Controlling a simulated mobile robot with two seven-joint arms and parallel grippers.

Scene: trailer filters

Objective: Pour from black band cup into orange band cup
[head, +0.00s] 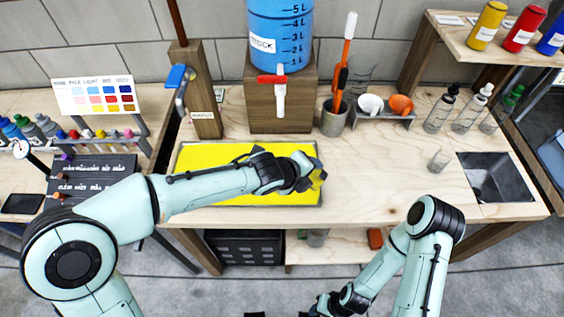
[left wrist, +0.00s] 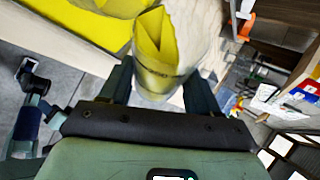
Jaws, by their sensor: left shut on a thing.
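My left gripper (head: 313,179) is shut on a clear cup (left wrist: 165,70) over the right end of the yellow tray (head: 320,200). In the left wrist view the cup sits between the two fingers, with a thin dark band and yellow showing in or through it. I cannot tell whether the yellow is its contents. Another clear cup (head: 438,160) stands upright on the bench at the right, left of the sink; its band colour is too small to tell. My right gripper (head: 335,303) is low at the bottom edge, below the bench front, apart from both cups; its jaws are unclear.
A blue tank (head: 280,35) with a red-handled tap stands on a wooden block at the back. A tool pot (head: 334,120), white and orange small cups on a rack (head: 385,117), and several bottles (head: 463,110) line the rear. A sink (head: 495,177) is at right. The middle-right bench is clear.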

